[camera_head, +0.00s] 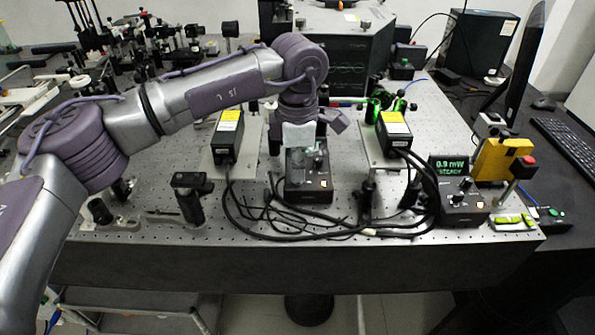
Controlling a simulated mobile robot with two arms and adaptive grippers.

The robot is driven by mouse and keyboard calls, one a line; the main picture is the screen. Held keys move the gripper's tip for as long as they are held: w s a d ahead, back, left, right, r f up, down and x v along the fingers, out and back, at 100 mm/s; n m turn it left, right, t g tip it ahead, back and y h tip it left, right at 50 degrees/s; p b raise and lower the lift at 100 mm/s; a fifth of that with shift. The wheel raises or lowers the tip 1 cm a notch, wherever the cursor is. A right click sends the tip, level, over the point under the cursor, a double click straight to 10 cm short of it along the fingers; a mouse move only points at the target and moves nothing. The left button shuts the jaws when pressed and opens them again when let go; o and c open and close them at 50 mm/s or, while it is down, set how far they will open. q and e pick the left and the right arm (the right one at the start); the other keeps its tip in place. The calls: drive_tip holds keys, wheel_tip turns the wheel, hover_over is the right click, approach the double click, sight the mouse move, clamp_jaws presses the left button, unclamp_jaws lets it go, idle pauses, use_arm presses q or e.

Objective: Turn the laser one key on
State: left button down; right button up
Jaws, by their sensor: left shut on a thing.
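A black control box (308,193) with small knobs stands on the perforated bench, between two black laser heads with yellow labels. My left gripper (305,155) reaches down over this box from above. It is shut at the box's upper face, on what appears to be the key there. The fingers hide most of the key, so I cannot tell which way it is turned. The left laser head (226,148) and the right laser head (393,142) sit on pale plates. My right gripper is not in view.
A meter box (462,207) with a green display reading 0.9 mW STEADY stands at the right. Black cables (285,222) lie loose in front of the control box. A black post mount (190,192) stands left of them. A monitor (525,65) and keyboard (565,140) are far right.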

use_arm(q)
drive_tip(key=shift+m, duration=0.6)
drive_tip(key=c, duration=1.3)
unclamp_jaws()
drive_tip(key=shift+r, duration=0.1)
wheel_tip(320, 180, up, 12)
